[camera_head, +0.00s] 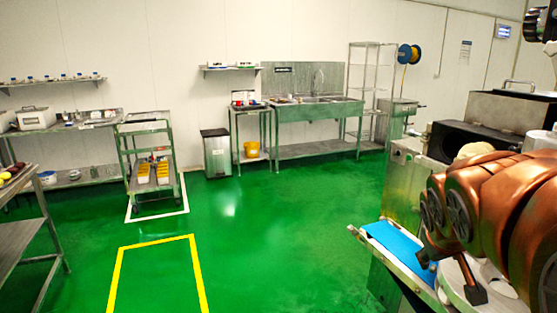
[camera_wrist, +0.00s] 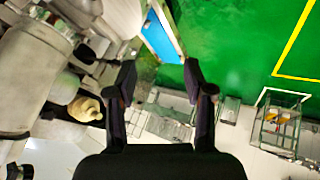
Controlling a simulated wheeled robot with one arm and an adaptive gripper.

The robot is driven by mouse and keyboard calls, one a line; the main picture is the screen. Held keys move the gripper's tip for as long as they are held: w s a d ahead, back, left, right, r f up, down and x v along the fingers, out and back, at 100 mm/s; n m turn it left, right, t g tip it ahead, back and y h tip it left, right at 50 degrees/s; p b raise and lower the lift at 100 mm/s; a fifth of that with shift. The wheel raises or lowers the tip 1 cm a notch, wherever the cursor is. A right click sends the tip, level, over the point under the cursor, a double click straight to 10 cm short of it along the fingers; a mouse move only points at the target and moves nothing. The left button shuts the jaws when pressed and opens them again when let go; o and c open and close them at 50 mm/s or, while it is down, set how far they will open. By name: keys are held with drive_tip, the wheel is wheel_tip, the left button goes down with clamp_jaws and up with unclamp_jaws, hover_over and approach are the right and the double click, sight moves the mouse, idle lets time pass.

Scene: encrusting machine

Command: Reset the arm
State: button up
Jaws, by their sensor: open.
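My gripper (camera_wrist: 159,76) shows in the wrist view with its two dark fingers spread apart and nothing between them. In the head view my copper-coloured arm reaches in from the right edge, and my gripper's dark fingers (camera_head: 450,277) show low beside the machine's blue belt (camera_head: 398,252). The encrusting machine (camera_head: 405,180) stands at the right, partly hidden by my arm. In the wrist view the blue belt (camera_wrist: 160,38) lies beyond the fingertips, and the machine's metal body (camera_wrist: 35,75) fills the left side.
Green floor (camera_head: 260,240) is open in the middle, with a yellow marked outline (camera_head: 155,242). A wheeled cart (camera_head: 150,130), a bin (camera_head: 216,153) and a sink bench (camera_head: 315,112) stand along the back. A metal table (camera_head: 20,240) is at the left edge.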

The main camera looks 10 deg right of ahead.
drive_tip(key=s+a+f+g+y+p, duration=0.1)
drive_tip(key=s+a+f+g+y, duration=0.1)
drive_tip(key=s+a+f, duration=0.4)
drive_tip(key=s+a+f+n+g+y+p, duration=0.1)
drive_tip(key=s+a+f+g+y, duration=0.2)
drive_tip(key=s+a, duration=1)
wheel_tip(320, 180, down, 3)
drive_tip(key=shift+a+f+g+p, duration=0.1)
drive_tip(key=shift+a+g+p, duration=0.25)
drive_tip(key=shift+a+g, duration=0.65)
drive_tip(key=shift+d, duration=0.1)
drive_tip(key=shift+c, duration=1)
